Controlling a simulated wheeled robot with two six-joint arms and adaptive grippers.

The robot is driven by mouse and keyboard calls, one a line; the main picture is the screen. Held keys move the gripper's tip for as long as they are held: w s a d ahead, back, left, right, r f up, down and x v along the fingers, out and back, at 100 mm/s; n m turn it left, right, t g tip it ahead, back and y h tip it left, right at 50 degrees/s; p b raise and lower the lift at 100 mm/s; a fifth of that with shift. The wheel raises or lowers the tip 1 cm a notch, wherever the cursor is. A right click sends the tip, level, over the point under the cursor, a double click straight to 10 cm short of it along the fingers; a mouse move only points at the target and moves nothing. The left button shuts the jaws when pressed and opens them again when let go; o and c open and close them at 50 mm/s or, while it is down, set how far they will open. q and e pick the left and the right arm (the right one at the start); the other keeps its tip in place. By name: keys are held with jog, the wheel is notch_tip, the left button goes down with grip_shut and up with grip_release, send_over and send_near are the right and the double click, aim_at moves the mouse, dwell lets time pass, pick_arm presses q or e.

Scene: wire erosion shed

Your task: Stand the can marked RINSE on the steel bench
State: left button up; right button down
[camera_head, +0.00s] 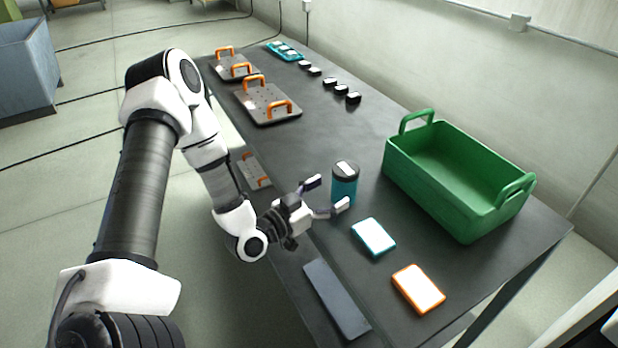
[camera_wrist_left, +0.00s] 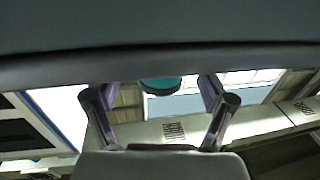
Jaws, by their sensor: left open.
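A teal can with a black top and a pale label (camera_head: 344,186) stands upright on the dark bench (camera_head: 330,125), near its front edge. I cannot read its marking. My left gripper (camera_head: 328,193) is open just left of the can, its fingers pointing towards it; one fingertip is in front of the can's lower part. I cannot tell whether it touches. In the left wrist view a teal piece, seemingly the can (camera_wrist_left: 160,84), shows between the spread fingers of the left gripper (camera_wrist_left: 162,88), with most of it hidden. My right gripper is not in view.
A green crate (camera_head: 452,185) stands right of the can. A teal-edged block (camera_head: 373,236) and an orange-edged block (camera_head: 418,288) lie nearer. Plates with orange handles (camera_head: 268,106), small black blocks (camera_head: 340,90) and a teal tray (camera_head: 285,50) lie farther back. Mid-bench is clear.

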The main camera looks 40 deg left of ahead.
pick_arm(q)
jog(key=p+v, duration=0.3)
jog(key=v, duration=0.7)
jog(key=shift+s, duration=0.2)
